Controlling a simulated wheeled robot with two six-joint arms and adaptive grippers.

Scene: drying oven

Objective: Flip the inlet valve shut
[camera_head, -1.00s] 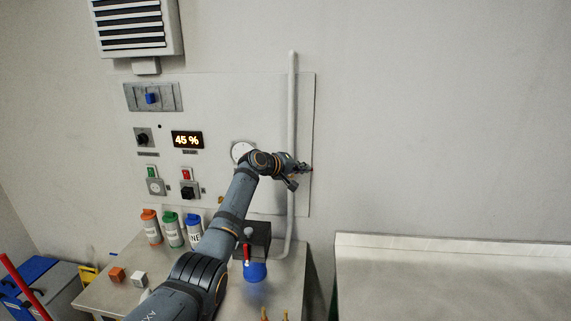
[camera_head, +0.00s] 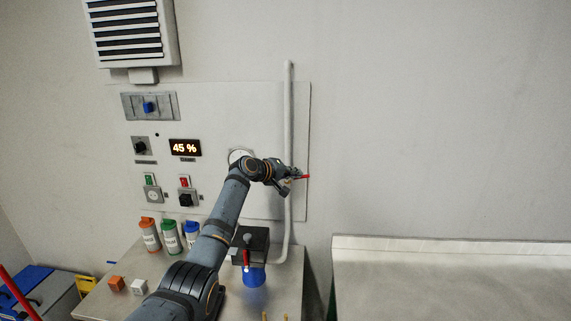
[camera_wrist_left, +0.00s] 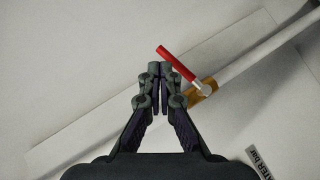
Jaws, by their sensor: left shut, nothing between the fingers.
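The inlet valve has a red lever (camera_wrist_left: 176,62) and a brass-coloured body (camera_wrist_left: 203,90) on a pale pipe (camera_wrist_left: 250,62) in the left wrist view. The lever stands crosswise to the pipe. In the head view the lever's red end (camera_head: 306,176) sticks out to the right of the pipe, and my gripper hides the valve body. My left gripper (camera_head: 296,175) is shut and empty at the valve. In the left wrist view its fingertips (camera_wrist_left: 160,68) are beside the lever's free end; I cannot tell whether they touch. My right gripper is not in view.
Below, a metal table holds several bottles (camera_head: 170,237), small blocks (camera_head: 116,284) and a dark box (camera_head: 255,240). A bare counter (camera_head: 450,285) stands at right.

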